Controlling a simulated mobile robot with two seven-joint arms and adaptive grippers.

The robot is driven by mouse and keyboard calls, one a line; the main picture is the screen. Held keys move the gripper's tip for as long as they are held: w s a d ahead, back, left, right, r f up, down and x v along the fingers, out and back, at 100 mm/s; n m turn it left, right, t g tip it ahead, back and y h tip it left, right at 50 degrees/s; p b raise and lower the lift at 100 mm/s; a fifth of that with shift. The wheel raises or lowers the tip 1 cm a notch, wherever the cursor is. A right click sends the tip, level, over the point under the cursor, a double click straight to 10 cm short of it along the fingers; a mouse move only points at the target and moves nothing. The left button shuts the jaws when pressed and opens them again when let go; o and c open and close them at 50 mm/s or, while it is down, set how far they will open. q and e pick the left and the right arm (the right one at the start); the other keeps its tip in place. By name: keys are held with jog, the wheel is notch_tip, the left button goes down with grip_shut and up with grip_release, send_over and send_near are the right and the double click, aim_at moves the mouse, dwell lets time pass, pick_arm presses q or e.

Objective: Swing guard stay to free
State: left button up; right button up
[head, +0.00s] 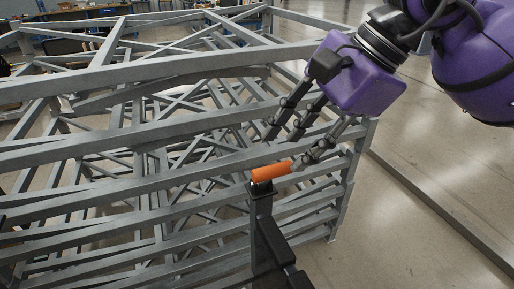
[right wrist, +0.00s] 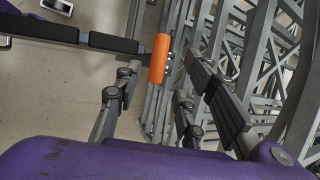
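The guard stay appears to be a dark arm (head: 266,238) with an orange grip (head: 270,173) at its upper end, in front of the grey metal frame. The grip also shows in the right wrist view (right wrist: 160,58), at the end of a dark bar (right wrist: 105,42). My right gripper (head: 284,148) is open, coming down from the upper right. Its fingers are apart, with the grip just beyond and between the tips in the right wrist view. One finger overlaps the grip's right end in the head view; I cannot tell whether they touch. My left gripper is not in view.
The large grey lattice frame (head: 100,156) fills the left and middle, close beside the right fingers. Bare floor (head: 440,205) lies to the right.

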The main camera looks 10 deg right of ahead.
aim_at(276, 168)
jog(key=shift+a+f, duration=0.2)
jog(key=shift+f, duration=0.15)
jog(key=x, duration=0.6)
jog(key=shift+s, duration=0.1)
jog(key=shift+a+f, duration=0.1)
jog(key=shift+f, duration=0.25)
grip_shut()
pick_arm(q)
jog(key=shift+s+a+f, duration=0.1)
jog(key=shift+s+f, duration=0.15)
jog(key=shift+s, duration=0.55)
pick_arm(e)
jog(key=shift+f, duration=0.15)
